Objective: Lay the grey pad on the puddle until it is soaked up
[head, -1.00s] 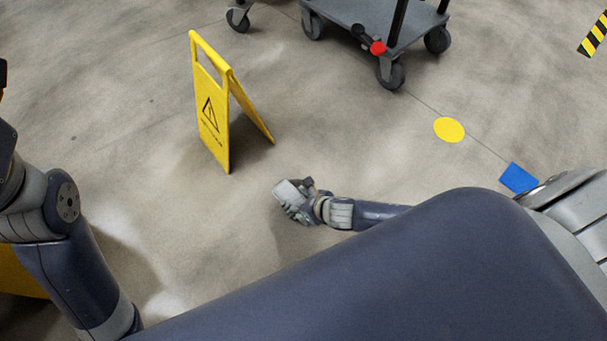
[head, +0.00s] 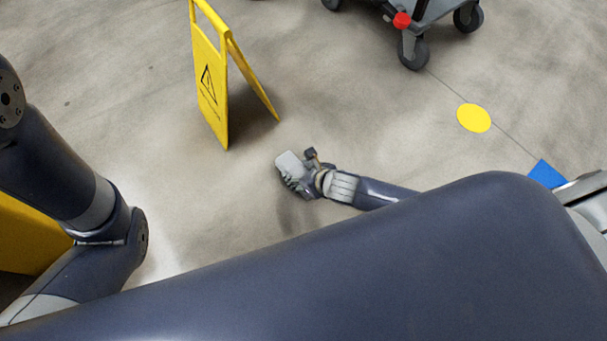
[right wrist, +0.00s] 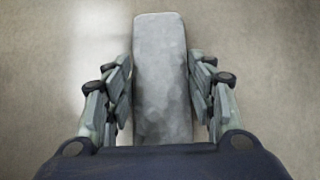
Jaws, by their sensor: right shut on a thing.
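The grey pad (head: 289,161) is held in my right gripper (head: 297,180) in the head view. In the right wrist view the pad (right wrist: 161,75) is a long light grey block between the two fingers of the gripper (right wrist: 161,95), and its far end sticks out past them. The pad looks to be above the concrete floor, but I cannot tell how high. No clear puddle outline shows; a pale shiny patch (right wrist: 100,40) lies on the floor left of the pad in the right wrist view. My left arm is at the left of the head view, its gripper out of frame.
A yellow warning sign (head: 210,85) stands on the floor beyond the pad, to its left. A grey trolley (head: 430,12) is at the top right. A yellow disc (head: 474,118) and a blue square (head: 546,174) mark the floor at right. The floor around the pad is clear.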

